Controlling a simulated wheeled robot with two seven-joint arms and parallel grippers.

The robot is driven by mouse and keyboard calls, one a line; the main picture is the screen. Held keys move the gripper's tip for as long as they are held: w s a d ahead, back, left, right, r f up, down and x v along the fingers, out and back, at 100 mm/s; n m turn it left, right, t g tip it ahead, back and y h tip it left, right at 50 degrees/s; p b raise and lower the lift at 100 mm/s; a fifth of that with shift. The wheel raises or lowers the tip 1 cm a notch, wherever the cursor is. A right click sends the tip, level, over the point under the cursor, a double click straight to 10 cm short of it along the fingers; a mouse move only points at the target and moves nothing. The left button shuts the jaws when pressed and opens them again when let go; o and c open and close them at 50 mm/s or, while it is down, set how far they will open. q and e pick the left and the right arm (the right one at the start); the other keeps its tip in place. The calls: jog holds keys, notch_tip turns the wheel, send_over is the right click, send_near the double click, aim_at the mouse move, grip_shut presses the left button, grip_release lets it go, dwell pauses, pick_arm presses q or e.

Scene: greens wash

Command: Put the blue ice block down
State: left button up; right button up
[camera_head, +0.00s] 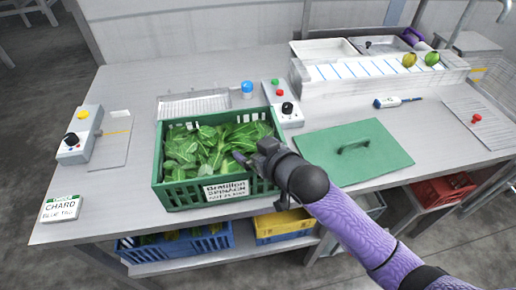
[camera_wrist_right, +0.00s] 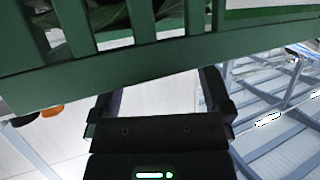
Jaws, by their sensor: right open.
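I cannot make out a blue ice block for certain. A small blue-topped object (camera_head: 247,89) stands on the table behind the green crate. The green crate (camera_head: 173,196) holds leafy greens (camera_head: 215,145) and bears a spinach label (camera_head: 226,190). My right gripper (camera_head: 258,152) is at the crate's front right rim in the head view. In the right wrist view, its jaws (camera_wrist_right: 163,98) are apart with nothing seen between them, and the crate's slatted wall (camera_wrist_right: 150,60) crosses above. Whether they touch the crate is unclear. My left gripper is out of view.
A green lid-like board (camera_head: 378,153) with a handle lies right of the crate. Button boxes stand left (camera_head: 80,135) and behind (camera_head: 284,103). A chard card (camera_head: 60,208) lies at the front left. Blue (camera_head: 190,246) and yellow (camera_head: 284,228) crates sit below.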

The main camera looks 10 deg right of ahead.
jog(key=p+v, duration=0.3)
jog(key=v, duration=0.9)
jog(key=s+d+f+m+g+h, duration=0.1)
jog(key=s+d+f, duration=0.15)
jog(key=f, duration=0.45)
jog(key=s+d+f+g+h, duration=0.1)
jog(key=d+f+g+h, duration=0.15)
jog(key=f, duration=0.55)
jog(key=s+d+f+m+g+h, duration=0.1)
jog(key=d+f, duration=0.2)
jog(key=f, duration=0.4)
jog(key=s+f+g, duration=0.2)
jog(key=s+f, duration=0.3)
jog(key=s, duration=0.3)
jog(key=s+a+f+g, duration=0.1)
jog(key=s+f+g, duration=0.2)
jog(key=s, duration=0.6)
jog(key=s+a+f+g, duration=0.1)
jog(key=s+f+g, duration=0.1)
jog(key=s+f, duration=0.5)
jog(key=shift+s+f+h, duration=0.3)
jog(key=shift+s+h, duration=0.05)
jog(key=shift+s, duration=0.75)
